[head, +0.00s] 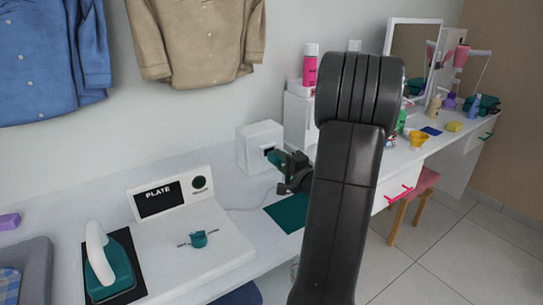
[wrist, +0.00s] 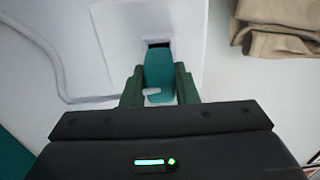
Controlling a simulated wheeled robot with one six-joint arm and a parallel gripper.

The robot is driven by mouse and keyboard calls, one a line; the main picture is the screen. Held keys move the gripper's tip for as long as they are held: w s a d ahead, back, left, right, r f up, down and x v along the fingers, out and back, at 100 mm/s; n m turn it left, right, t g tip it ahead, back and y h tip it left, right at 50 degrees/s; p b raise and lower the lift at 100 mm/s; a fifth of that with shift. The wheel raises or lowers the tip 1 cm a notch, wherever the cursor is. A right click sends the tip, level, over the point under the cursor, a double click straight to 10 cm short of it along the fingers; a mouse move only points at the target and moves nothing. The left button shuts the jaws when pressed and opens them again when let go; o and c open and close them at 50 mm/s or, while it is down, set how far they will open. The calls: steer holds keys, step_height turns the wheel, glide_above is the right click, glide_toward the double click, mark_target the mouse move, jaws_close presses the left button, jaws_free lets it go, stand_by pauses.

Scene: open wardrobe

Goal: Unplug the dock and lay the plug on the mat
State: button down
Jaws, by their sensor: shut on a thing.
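My gripper (head: 284,168) is shut on a teal plug (wrist: 159,72), which also shows in the head view (head: 273,155). The green fingers hold the plug from both sides. The plug's far end is at the dark slot of a white socket box (head: 254,137); the box also fills the upper middle of the wrist view (wrist: 120,50). I cannot tell whether its tip is inside the slot or just in front of it. The dark teal mat (head: 290,213) lies flat on the desk, below my gripper. A white dock with a "PLATE" panel (head: 160,200) stands at left.
A pale cable (wrist: 55,75) runs across the desk beside the box. A teal iron (head: 108,265) stands at the lower left. Hanging shirts (head: 195,35) are above the desk. Bottles and mirrors (head: 415,50) stand at right, and a pink stool (head: 420,180) is below.

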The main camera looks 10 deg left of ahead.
steer(key=shift+d, duration=0.1)
steer(key=shift+b+v, duration=1.05)
steer(key=shift+v, duration=0.9)
steer(key=shift+r, duration=0.1)
